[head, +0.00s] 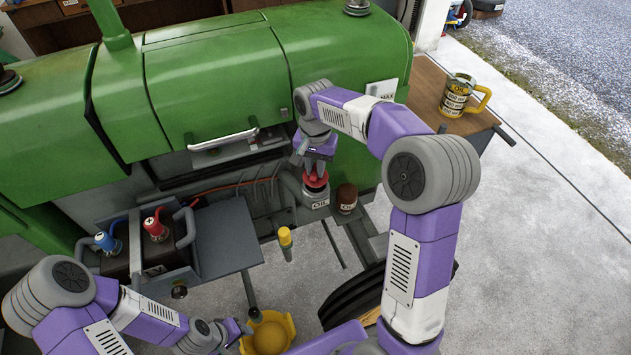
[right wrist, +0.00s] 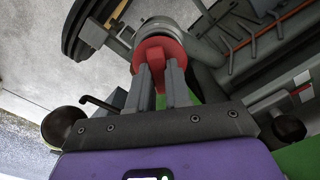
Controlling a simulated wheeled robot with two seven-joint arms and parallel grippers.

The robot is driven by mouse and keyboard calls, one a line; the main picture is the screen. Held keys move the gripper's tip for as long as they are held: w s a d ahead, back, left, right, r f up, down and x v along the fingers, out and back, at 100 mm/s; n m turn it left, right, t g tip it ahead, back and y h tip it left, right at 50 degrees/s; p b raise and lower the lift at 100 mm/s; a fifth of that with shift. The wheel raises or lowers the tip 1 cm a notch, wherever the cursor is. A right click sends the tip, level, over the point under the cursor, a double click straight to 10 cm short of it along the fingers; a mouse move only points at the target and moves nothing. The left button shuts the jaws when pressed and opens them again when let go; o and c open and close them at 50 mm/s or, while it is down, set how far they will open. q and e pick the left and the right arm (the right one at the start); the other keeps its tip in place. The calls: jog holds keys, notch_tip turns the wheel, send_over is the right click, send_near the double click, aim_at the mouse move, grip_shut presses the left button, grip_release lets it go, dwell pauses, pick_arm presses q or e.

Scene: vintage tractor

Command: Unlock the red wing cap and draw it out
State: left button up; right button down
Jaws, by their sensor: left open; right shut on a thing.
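The red wing cap (head: 315,181) sits on the grey oil filler neck (head: 317,199) at the side of the green tractor. My right gripper (head: 314,168) comes down on it from above, its fingers shut on the cap's raised wing. In the right wrist view the red cap (right wrist: 160,53) shows between and beyond the two fingers (right wrist: 161,72), at the mouth of the filler; whether it is locked cannot be told. My left gripper (head: 240,328) is low at the front, open and empty, beside a yellow bowl-like thing (head: 285,325).
A dark brown capped jar (head: 347,198) stands just right of the filler. A battery with red (head: 155,228) and blue (head: 106,243) terminals is to the left, beside a grey shelf (head: 228,240). A yellow-topped stick (head: 285,237) is below.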

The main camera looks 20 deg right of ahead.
aim_at(315, 169)
jog(key=shift+r, duration=0.2)
jog(key=shift+r+p, duration=2.3)
jog(key=shift+r, duration=0.05)
